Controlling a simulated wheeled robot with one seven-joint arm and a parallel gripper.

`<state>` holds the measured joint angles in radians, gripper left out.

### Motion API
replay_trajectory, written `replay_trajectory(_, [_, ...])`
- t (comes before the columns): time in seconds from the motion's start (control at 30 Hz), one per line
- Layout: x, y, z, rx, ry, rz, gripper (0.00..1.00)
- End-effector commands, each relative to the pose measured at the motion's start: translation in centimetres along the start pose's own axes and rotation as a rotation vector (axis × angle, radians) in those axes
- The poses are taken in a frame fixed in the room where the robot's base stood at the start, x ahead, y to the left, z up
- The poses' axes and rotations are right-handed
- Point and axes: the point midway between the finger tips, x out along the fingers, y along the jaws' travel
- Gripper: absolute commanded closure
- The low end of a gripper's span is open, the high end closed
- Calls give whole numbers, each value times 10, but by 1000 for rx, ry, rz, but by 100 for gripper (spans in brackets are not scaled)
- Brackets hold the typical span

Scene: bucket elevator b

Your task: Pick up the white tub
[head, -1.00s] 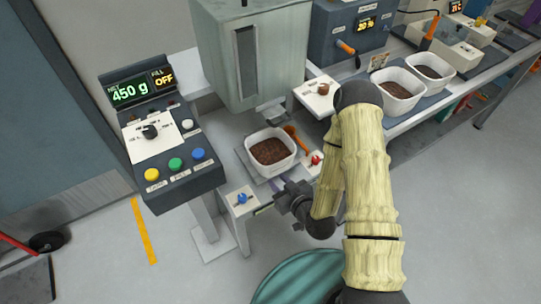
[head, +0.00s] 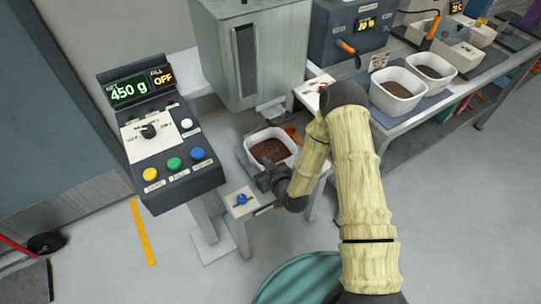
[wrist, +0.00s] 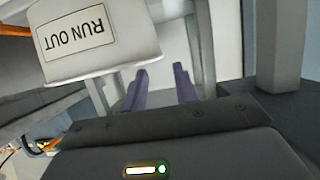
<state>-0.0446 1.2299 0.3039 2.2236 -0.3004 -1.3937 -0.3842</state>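The white tub (head: 266,131) holds dark brown granules and stands upright under the spout of the pale green machine in the head view. My gripper (head: 266,178) is at the tub's near side, low against its front in the picture. I cannot tell whether it touches the tub. In the wrist view the two purple fingers of my gripper (wrist: 160,80) stand apart, with a gap between them and nothing gripped. A white part marked "RUN OUT" (wrist: 95,38) shows upside down beside them. I cannot tell whether it belongs to the tub.
A control panel (head: 165,150) reading 450 g and FILL OFF stands left of the tub. A blue knob (head: 241,199) is just below my gripper. Two more white tubs, one nearer (head: 400,107) and one farther (head: 452,78), stand on the right bench. An orange-handled part (head: 291,132) is beside the tub.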

Motion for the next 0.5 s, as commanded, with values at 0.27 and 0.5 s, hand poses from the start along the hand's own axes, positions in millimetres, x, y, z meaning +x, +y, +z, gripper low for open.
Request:
replay_trajectory(0.27, [7, 0, 0, -1, 2, 0, 71])
replay_trajectory(0.5, [41, 0, 0, -1, 2, 0, 71])
